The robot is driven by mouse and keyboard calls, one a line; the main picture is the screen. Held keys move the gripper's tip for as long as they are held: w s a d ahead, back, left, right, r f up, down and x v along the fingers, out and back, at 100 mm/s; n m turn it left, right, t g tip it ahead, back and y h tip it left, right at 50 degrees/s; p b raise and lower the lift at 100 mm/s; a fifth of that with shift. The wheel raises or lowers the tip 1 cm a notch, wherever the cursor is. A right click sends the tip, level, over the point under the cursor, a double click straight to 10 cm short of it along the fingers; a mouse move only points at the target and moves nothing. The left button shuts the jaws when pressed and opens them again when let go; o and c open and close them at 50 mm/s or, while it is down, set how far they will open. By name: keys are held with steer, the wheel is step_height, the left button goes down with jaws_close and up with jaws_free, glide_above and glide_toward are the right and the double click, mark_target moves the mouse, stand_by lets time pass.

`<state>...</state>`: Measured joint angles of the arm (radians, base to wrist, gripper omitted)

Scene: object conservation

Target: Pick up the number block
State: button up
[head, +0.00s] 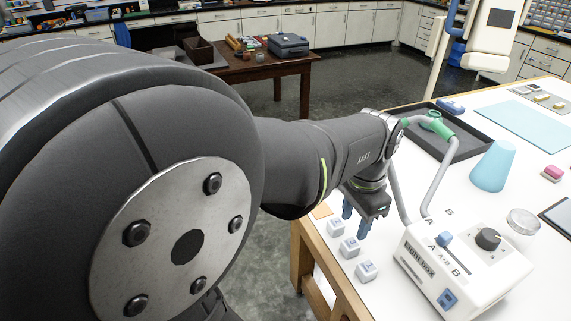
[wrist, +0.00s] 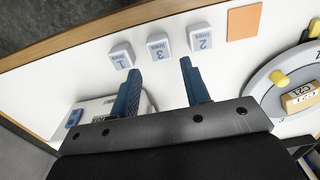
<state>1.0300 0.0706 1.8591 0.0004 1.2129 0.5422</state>
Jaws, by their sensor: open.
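The head view shows a near block (head: 366,271), a middle block (head: 349,247) and a far block (head: 336,228). My gripper (wrist: 160,68) is open and empty, with its blue fingers apart. In the wrist view its fingertips lie below the row, with block 3 between their lines. In the head view my gripper (head: 356,222) hangs beside the far and middle blocks.
A white light box (head: 450,260) with a knob and switches stands right of the blocks. An orange square (wrist: 244,22) lies beside block 2. A round grey device (wrist: 262,95) with yellow knobs is at the right. A blue cone (head: 493,167) stands farther back.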

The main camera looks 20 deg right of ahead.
mark_target(351, 243)
step_height(351, 243, down, 8)
steer(key=shift+s+d+f, duration=0.1)
steer(key=shift+d+f, duration=0.05)
steer(key=shift+f, duration=0.05)
steer(key=c, duration=0.7)
